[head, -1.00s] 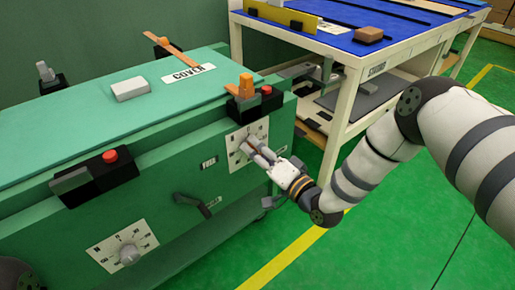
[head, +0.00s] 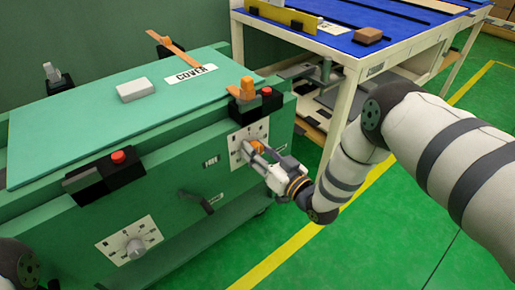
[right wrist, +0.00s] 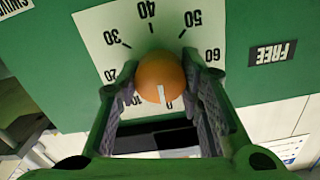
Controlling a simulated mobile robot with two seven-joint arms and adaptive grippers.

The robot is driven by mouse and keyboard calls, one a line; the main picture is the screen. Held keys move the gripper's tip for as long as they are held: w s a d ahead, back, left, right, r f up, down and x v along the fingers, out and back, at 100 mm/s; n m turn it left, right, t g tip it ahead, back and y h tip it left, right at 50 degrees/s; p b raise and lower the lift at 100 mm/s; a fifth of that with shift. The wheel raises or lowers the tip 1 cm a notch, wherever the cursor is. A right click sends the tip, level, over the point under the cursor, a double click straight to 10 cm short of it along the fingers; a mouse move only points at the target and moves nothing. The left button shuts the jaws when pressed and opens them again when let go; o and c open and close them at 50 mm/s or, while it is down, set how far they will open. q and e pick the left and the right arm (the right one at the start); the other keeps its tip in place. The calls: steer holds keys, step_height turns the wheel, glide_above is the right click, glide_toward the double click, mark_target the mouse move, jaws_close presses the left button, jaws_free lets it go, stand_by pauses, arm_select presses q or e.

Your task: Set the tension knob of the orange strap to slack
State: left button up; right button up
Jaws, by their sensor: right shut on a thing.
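The orange knob (right wrist: 162,77) sits on a white dial plate (right wrist: 100,38) marked with numbers such as 30, 40, 50 and 60. Its white pointer mark faces the bottom of the right wrist view, away from the 40. My right gripper (right wrist: 160,98) is shut on the knob, one finger on each side. In the head view, my right gripper (head: 254,147) reaches the knob (head: 259,131) on the front of the green machine. My left gripper is out of view.
A second dial with a grey knob (head: 136,247) is at the lower left of the machine front. A dark lever (head: 200,203) projects between the dials. Black clamps with red buttons (head: 118,158) line the top edge. A blue-topped table (head: 345,40) stands behind.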

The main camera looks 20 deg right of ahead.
steer(key=shift+n, duration=0.5)
steer(key=o, duration=1.2)
steer(key=v, duration=1.2)
